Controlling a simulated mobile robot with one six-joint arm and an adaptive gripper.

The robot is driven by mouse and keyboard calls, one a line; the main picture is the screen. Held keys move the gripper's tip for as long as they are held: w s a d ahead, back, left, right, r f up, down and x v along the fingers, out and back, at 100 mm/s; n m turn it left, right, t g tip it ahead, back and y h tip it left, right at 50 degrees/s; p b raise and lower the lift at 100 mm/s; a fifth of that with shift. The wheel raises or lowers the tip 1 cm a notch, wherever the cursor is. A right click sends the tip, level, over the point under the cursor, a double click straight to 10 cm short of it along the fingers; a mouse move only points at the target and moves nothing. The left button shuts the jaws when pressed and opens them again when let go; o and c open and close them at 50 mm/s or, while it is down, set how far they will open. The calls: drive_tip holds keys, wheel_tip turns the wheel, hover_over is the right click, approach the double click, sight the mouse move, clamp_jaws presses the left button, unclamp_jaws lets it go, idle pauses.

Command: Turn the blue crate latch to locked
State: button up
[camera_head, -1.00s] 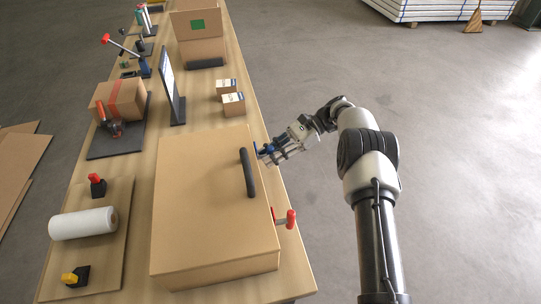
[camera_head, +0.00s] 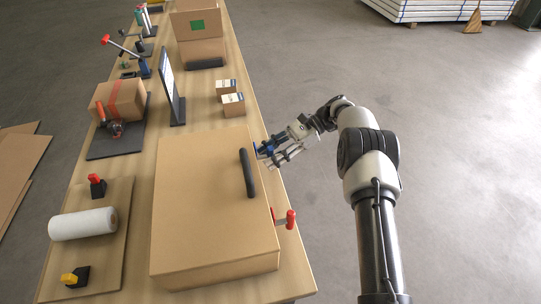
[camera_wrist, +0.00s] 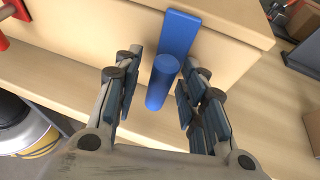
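The large cardboard crate (camera_head: 210,205) lies on the workbench with a black handle (camera_head: 249,173) on top. The blue latch shows in the wrist view as a flat blue plate (camera_wrist: 181,32) on the crate's side with a round blue knob (camera_wrist: 162,84) sticking out towards me. In the head view my gripper (camera_head: 277,153) is at the crate's right side, near its far corner, and hides most of the latch. In the wrist view my gripper (camera_wrist: 160,98) is open, with its fingers on both sides of the knob and gaps visible between.
A red latch (camera_head: 285,218) sticks out from the same crate side, nearer the front; it also shows in the wrist view (camera_wrist: 14,10). Small boxes (camera_head: 233,104) and a black stand (camera_head: 173,90) are behind the crate.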

wheel_tip(320, 180, up, 10)
drive_tip(key=shift+f, duration=0.2)
idle(0.4)
drive_tip(key=shift+r, duration=0.15)
drive_tip(key=s+d+r+n+t+h, duration=0.3)
drive_tip(key=s+r, duration=0.4)
drive_tip(key=s+d+r+n+t+h, duration=0.2)
drive_tip(key=s+d+r+h, duration=0.1)
drive_tip(key=s+r, duration=0.35)
drive_tip(key=s+d+f+n+t+h, duration=0.2)
drive_tip(key=s+d, duration=0.3)
drive_tip(key=s, duration=0.5)
drive_tip(key=s+d+f+n+t+h, duration=0.1)
drive_tip(key=s+d+n+t+h, duration=0.3)
drive_tip(key=s, duration=0.6)
drive_tip(key=shift+d+f+n, duration=0.35)
drive_tip(key=shift+d+n, duration=0.45)
drive_tip(key=shift+d, duration=0.3)
drive_tip(key=shift+s, duration=0.1)
